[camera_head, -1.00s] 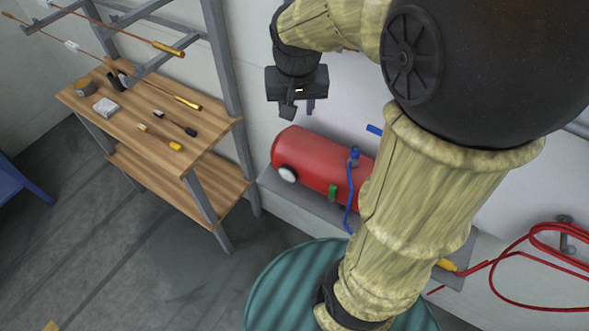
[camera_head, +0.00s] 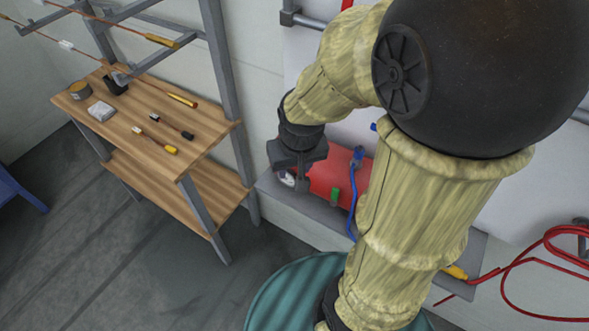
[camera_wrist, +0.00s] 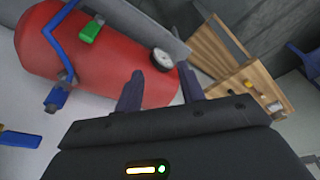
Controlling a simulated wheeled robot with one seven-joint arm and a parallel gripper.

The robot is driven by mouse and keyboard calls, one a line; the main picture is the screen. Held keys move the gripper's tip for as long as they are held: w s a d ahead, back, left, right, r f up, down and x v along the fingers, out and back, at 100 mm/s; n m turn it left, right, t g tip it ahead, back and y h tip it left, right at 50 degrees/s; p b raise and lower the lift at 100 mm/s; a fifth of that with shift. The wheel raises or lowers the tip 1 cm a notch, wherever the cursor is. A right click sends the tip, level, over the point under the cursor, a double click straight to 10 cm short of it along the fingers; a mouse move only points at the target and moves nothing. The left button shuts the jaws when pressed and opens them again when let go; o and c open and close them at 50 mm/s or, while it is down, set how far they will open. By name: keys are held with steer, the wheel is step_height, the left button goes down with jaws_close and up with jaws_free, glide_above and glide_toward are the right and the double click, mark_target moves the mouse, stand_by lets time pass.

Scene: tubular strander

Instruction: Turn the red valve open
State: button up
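No valve plainly shows as red. A thin red piece (camera_head: 346,4) is cut off by the top edge in the head view, above a grey pipe (camera_head: 312,21); I cannot tell whether it is a valve handle. My gripper (camera_head: 301,182) hangs in front of the left end of the red tank (camera_head: 328,180) and hides part of it. In the wrist view my gripper (camera_wrist: 160,70) has its two fingers apart with nothing between them. The red tank (camera_wrist: 95,55) with a round white gauge (camera_wrist: 162,58) lies just beyond. A green handle (camera_wrist: 92,29) and a blue lever (camera_wrist: 20,138) show there too.
A wooden workbench (camera_head: 160,130) with tools stands at the left. A teal ribbed drum (camera_head: 290,290) is below my arm. A red hose (camera_head: 530,262) hangs at the right. Grey floor is free between bench and drum.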

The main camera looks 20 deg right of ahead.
steer(key=shift+f, duration=0.1)
steer(key=shift+s, duration=0.1)
steer(key=shift+c, duration=1.1)
steer(key=shift+s+a+f+n, duration=0.2)
steer(key=shift+s+f+n, duration=0.1)
steer(key=shift+s+f, duration=0.55)
jaws_close()
